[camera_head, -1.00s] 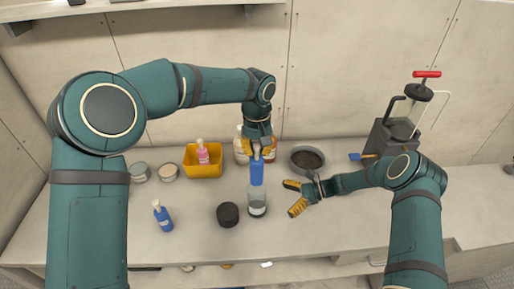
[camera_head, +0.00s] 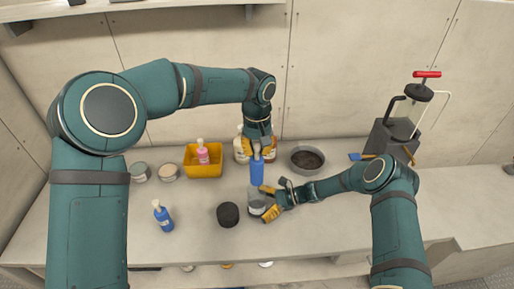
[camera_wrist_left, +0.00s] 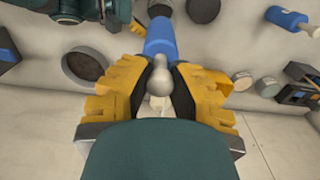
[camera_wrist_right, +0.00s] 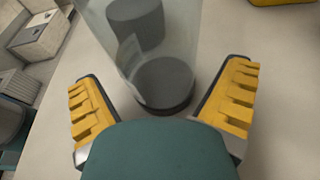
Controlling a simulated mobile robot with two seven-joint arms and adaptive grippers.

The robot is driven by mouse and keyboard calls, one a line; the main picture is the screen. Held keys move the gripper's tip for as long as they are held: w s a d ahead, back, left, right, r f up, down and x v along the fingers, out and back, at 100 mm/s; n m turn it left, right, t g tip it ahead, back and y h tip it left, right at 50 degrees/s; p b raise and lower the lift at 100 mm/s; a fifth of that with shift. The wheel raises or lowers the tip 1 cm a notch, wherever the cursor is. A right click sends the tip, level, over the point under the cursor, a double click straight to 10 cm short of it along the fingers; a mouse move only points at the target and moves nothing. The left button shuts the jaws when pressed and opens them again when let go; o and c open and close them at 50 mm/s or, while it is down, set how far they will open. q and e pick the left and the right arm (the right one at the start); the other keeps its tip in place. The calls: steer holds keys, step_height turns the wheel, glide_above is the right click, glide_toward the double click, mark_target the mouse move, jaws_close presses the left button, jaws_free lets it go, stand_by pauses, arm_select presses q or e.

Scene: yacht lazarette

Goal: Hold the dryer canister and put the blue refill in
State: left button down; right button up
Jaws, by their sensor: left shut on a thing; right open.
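The blue refill (camera_head: 257,172) is held upright by my left gripper (camera_head: 257,151), whose yellow fingers are shut on its top. The refill also shows in the left wrist view (camera_wrist_left: 160,40) between the fingers. The clear dryer canister (camera_head: 256,201) stands on the bench directly below the refill in the head view; whether the refill's lower end is inside it I cannot tell. My right gripper (camera_head: 268,203) is open with its fingers either side of the canister. In the right wrist view the canister's transparent wall and dark base (camera_wrist_right: 163,85) show between the open fingers.
A black round cap (camera_head: 228,214) and a blue pump bottle (camera_head: 162,216) stand left of the canister. A yellow bin (camera_head: 203,163) with a pink bottle, two tins and a dark bowl (camera_head: 307,159) stand behind. A red-handled pump (camera_head: 402,125) stands at right.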

steer(key=shift+a, duration=0.2)
steer(key=c, duration=1)
steer(key=shift+c, duration=0.2)
